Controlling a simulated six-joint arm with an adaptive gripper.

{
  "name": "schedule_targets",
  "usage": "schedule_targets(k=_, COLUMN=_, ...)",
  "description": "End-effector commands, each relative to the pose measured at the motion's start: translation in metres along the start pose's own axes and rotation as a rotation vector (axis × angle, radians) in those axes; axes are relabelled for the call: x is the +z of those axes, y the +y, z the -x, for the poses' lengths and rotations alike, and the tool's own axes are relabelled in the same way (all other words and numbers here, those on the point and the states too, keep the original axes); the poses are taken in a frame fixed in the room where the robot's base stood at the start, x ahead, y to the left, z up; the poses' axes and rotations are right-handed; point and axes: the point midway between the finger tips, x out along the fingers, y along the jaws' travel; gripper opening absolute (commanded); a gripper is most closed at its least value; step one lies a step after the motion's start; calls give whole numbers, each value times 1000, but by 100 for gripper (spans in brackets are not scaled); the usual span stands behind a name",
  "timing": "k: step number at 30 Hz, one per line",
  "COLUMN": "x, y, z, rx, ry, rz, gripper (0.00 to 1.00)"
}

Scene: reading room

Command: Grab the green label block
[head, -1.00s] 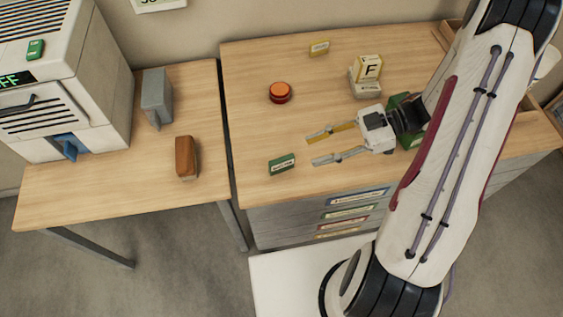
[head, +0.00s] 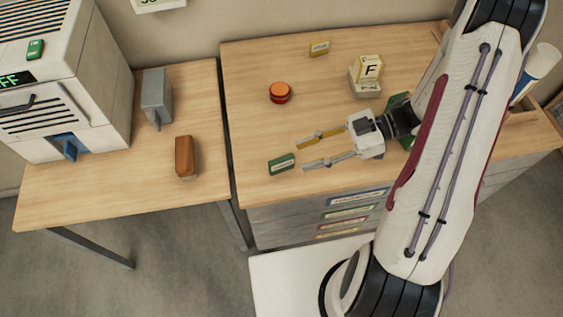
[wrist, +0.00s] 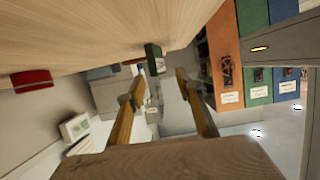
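The green label block (head: 282,163) lies near the front left corner of the drawer desk, a pale label on its front face. In the wrist view the green block (wrist: 154,58) shows ahead, roughly between and beyond the fingers. My gripper (head: 300,155) is open and empty, its two fingers pointing left toward the block. The fingertips are just right of the block and apart from it. In the wrist view my gripper (wrist: 158,88) shows both fingers spread with nothing between them.
A white block marked F (head: 368,69) is behind my gripper. A brown block (head: 185,157) and a grey holder (head: 157,98) stand on the left table. The desk around the green block is clear.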

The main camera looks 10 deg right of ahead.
Motion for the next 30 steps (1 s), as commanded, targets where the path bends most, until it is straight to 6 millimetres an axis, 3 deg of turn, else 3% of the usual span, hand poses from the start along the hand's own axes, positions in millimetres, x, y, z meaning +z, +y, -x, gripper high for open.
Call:
schedule_targets(k=8, x=0, y=0, z=-2, rx=-1, ry=0, rz=0, gripper=36)
schedule_targets(k=22, x=0, y=6, z=-44, rx=-2, ry=1, rz=-1, gripper=36)
schedule_targets(k=30, x=1, y=6, z=-52, rx=1, ry=0, rz=0, gripper=36)
